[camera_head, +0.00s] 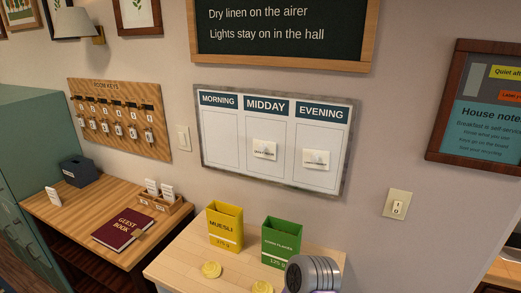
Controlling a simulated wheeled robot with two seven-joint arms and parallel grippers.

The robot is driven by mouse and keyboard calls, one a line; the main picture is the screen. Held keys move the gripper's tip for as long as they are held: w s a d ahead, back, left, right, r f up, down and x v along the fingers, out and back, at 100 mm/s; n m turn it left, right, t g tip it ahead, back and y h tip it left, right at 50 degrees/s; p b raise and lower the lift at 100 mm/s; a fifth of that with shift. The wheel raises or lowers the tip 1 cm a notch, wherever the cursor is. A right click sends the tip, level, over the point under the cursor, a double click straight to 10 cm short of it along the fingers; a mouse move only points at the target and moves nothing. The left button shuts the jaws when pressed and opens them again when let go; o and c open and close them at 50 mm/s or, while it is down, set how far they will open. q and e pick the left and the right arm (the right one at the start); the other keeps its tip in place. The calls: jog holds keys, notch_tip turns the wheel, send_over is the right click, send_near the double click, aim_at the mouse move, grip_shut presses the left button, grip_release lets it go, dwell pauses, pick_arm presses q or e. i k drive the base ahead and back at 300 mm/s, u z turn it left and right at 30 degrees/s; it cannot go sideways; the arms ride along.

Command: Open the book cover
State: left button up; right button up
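The book (123,228) is a dark red guest book with gold lettering, "GUEST BOOK", on its cover. It lies flat and closed on the wooden desk (70,212) at the lower left, near the desk's front edge. Neither my left nor my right gripper can be made out. A grey, ridged rounded part shows at the bottom edge, right of centre, cut off by the frame; I cannot tell what it belongs to.
Behind the book stand a small wooden card holder (172,206) and a dark box (77,171). A green cabinet (35,130) flanks the desk. On the lighter table (185,262) stand a yellow muesli box (225,227) and a green box (282,243), with two yellow round pieces.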

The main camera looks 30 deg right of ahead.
aim_at(129, 223)
jog(key=u, duration=1.4)
jog(key=i, duration=2.75)
jog(key=z, duration=3.3)
